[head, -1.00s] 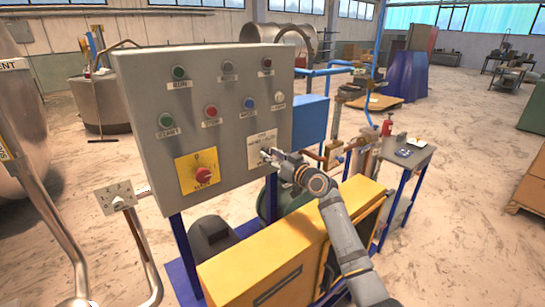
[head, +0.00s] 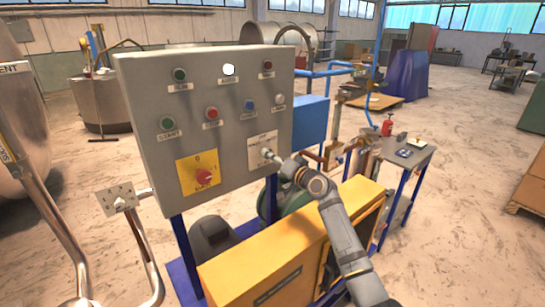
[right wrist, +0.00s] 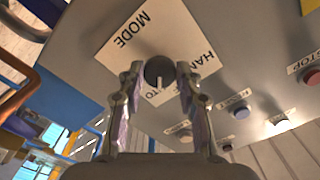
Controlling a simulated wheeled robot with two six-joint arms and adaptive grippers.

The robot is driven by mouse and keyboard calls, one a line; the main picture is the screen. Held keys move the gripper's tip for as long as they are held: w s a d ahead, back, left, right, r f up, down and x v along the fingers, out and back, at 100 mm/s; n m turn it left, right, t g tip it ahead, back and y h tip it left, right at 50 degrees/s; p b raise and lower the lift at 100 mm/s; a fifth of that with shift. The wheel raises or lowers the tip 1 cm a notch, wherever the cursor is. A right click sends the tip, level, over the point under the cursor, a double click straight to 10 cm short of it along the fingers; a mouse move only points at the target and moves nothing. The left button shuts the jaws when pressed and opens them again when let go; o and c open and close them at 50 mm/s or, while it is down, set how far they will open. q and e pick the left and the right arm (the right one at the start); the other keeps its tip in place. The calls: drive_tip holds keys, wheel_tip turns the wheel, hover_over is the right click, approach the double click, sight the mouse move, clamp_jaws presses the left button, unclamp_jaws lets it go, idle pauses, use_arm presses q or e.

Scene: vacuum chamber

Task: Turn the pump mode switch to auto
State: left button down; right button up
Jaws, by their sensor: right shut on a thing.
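The pump mode switch is a dark round knob (right wrist: 158,71) on a cream plate (right wrist: 140,38) lettered MODE and HAND, with another label ending in TO, partly hidden. Its white mark points down in the right wrist view, toward the TO lettering. In the head view the plate (head: 262,140) is at the lower right of the grey control panel (head: 225,120). My right gripper (right wrist: 159,78) is shut on the knob, one finger on each side. It also shows in the head view (head: 274,160). My left gripper is not in view.
A red rotary switch (head: 204,176) on a yellow plate sits left on the panel. Several buttons and lamps are above, including a lit white lamp (head: 229,70). A yellow box (head: 290,250) stands below my right arm, and a small table (head: 405,150) is at right.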

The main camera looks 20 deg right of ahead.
drive_tip(key=shift+m, duration=0.4)
drive_tip(key=o, duration=1.2)
drive_tip(key=shift+c, duration=0.2)
drive_tip(key=v, duration=1.2)
